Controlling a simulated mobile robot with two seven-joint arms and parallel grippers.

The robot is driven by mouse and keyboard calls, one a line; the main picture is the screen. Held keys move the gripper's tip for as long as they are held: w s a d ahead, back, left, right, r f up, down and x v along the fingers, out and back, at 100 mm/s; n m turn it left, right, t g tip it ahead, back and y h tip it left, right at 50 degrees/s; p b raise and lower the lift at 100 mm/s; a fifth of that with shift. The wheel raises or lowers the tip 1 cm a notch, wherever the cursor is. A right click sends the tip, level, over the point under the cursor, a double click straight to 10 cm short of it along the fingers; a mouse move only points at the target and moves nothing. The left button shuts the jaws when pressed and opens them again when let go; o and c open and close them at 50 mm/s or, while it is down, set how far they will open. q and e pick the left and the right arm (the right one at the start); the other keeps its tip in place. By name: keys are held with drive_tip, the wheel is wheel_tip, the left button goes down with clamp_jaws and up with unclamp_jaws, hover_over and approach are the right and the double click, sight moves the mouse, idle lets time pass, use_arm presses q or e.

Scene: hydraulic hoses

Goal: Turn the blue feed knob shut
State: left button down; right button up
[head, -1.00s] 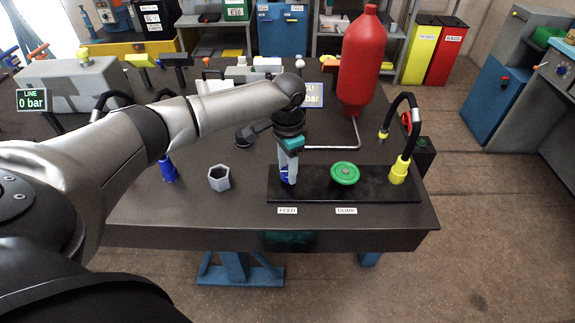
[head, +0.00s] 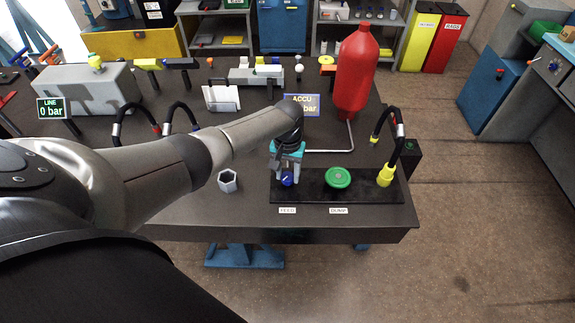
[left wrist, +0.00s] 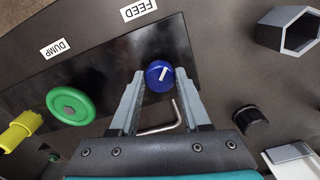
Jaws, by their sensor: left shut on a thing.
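The blue feed knob (head: 288,180) is at the left end of the black panel (head: 312,194), above the FEED label (head: 287,211). In the left wrist view the round knob (left wrist: 153,82) carries a slanted white pointer line. My left gripper (head: 287,177) reaches down from above, its two fingers on either side of the knob and shut on it. The fingers also show in the left wrist view (left wrist: 160,75). My right gripper is in neither view.
A green dump knob (head: 338,178) and a yellow hose fitting (head: 386,175) sit to the right on the panel. A red accumulator (head: 356,75) stands behind. A grey hex cup (head: 228,181) is to the left. The ACCU display (head: 302,100) is partly hidden by my arm.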

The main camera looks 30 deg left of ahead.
use_arm(q)
drive_tip(key=n+p, duration=0.2)
drive_tip(key=n, duration=0.2)
drive_tip(key=shift+d+r+n, duration=0.1)
drive_tip(key=shift+n, duration=0.2)
drive_tip(key=shift+w+n+p, duration=0.1)
drive_tip(key=shift+n+p, duration=0.8)
drive_tip(key=shift+n, duration=0.9)
drive_tip(key=shift+c, duration=1.8)
unclamp_jaws()
drive_tip(key=shift+r+p, duration=0.45)
drive_tip(key=shift+r, duration=0.05)
wheel_tip(320, 180, up, 7)
drive_tip(key=p, duration=0.3)
drive_tip(key=shift+f+p, duration=0.15)
drive_tip(key=shift+p, duration=0.2)
wheel_tip(320, 180, up, 7)
hover_over(288, 176)
drive_tip(key=shift+r, duration=0.2)
